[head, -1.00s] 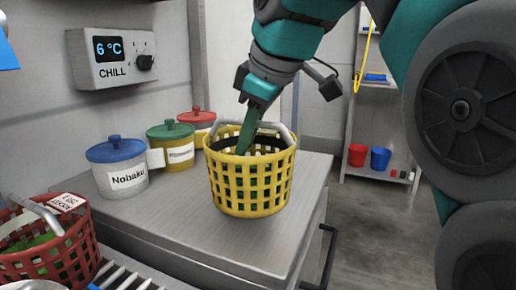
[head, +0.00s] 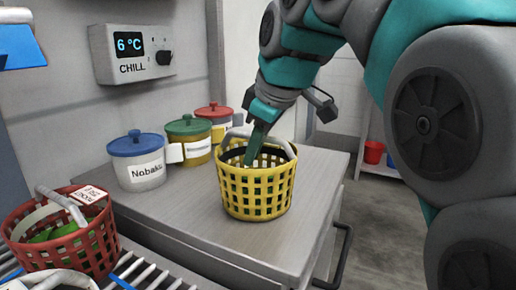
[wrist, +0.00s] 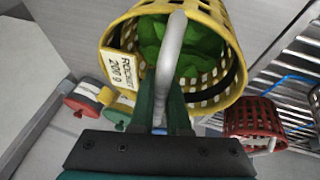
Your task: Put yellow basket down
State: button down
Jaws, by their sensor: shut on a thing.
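The yellow basket (head: 256,190) is upright at the counter top in the head view, by the front right part of the surface. I cannot tell whether its base touches the counter. In the wrist view the yellow basket (wrist: 226,32) holds green leaves (wrist: 180,48) and has a tag reading "ROCKET 200 g" (wrist: 122,60). My gripper (wrist: 162,92) is shut on the grey handle of this basket. In the head view my gripper (head: 256,146) reaches down to the basket from above, and its fingertips are partly hidden by the rim.
Lidded jars in blue (head: 137,160), green (head: 189,140) and red (head: 214,122) stand behind the basket on the grey counter (head: 180,215). A red basket (head: 62,240) with greens sits at lower left by a metal rack (head: 150,275). A chill control box (head: 130,53) is on the wall.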

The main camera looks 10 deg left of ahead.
jog(key=c, duration=0.9)
grip_release()
jog(key=shift+r, duration=0.1)
jog(key=v, duration=0.7)
jog(key=shift+r, duration=0.2)
jog(key=shift+s+d, duration=0.1)
jog(key=shift+d, duration=0.05)
